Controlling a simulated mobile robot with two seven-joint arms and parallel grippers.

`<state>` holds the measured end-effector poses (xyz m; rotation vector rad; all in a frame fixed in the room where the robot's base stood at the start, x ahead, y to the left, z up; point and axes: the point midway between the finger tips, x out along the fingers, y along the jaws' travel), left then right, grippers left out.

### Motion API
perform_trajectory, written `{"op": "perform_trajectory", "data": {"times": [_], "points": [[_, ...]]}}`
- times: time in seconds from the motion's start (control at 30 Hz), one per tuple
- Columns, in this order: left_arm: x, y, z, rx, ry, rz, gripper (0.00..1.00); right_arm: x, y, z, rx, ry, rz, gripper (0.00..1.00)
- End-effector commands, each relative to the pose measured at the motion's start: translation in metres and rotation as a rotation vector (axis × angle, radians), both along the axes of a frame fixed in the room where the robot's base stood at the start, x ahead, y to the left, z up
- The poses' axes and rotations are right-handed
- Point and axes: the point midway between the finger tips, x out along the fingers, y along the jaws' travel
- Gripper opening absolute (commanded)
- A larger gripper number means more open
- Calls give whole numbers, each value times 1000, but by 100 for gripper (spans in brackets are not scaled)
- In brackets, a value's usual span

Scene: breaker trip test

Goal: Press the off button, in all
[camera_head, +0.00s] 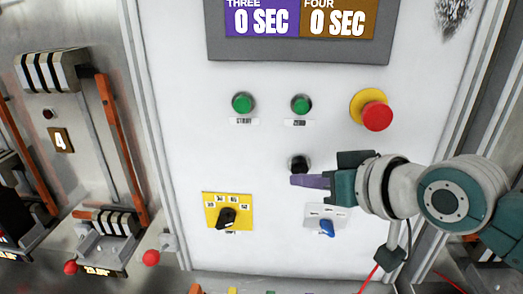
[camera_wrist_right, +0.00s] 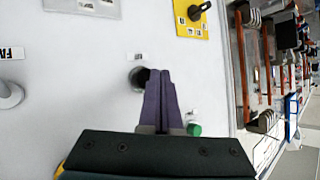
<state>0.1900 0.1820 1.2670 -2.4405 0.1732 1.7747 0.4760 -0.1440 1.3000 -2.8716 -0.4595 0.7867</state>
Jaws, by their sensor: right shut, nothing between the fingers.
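A black round button (camera_head: 299,163) sits on the white panel below two green buttons; I take it for the off button, but its label is not readable. It also shows in the wrist view (camera_wrist_right: 138,77), partly covered by the fingers. My right gripper (camera_head: 295,180) has its purple fingers shut together and empty, in front of the panel just below the black button. In the wrist view the fingertips (camera_wrist_right: 160,71) overlap the button's edge; I cannot tell whether they touch it. My left gripper is not in view.
A green start button (camera_head: 243,103), another green button (camera_head: 301,103) and a red mushroom button (camera_head: 376,115) are above. A yellow-plate selector (camera_head: 227,217) and a blue knob (camera_head: 327,228) are below. Breakers with orange bars (camera_head: 122,150) stand left.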

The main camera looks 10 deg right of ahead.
Motion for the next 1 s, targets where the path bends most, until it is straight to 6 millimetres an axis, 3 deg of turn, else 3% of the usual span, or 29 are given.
{"op": "perform_trajectory", "data": {"times": [1.0], "points": [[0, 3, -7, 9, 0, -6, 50, 10, -3, 0, -1, 0, 0, 0]]}}
